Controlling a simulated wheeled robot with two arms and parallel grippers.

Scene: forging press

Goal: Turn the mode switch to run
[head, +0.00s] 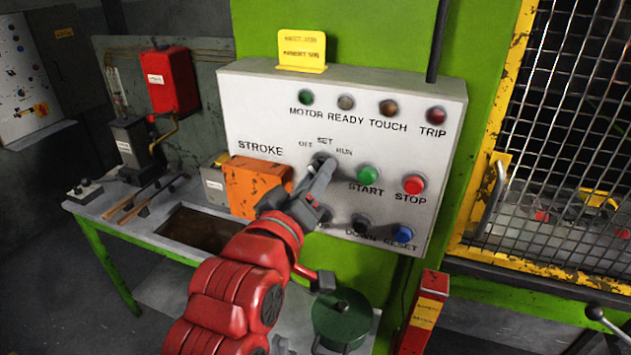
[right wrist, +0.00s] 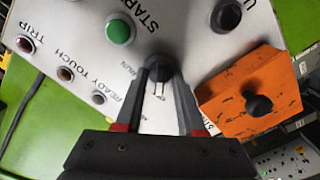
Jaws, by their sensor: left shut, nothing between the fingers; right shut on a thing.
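The mode switch (head: 320,160) is a dark round knob on the white control panel (head: 250,110), below the labels OFF, SET and RUN. My right gripper (head: 322,172) reaches up to it on the red arm. In the right wrist view the black knob (right wrist: 160,68) sits between the tips of my right gripper (right wrist: 163,78), which is shut on it. The fingers hide part of the knob, and I cannot tell which label it points to. My left gripper is not in view.
An orange box (head: 255,185) sticks out left of the switch. The green START button (head: 368,174) and red STOP button (head: 414,184) are close on the right. A row of lamps (head: 388,107) is above. A wire mesh guard (head: 580,130) stands at far right.

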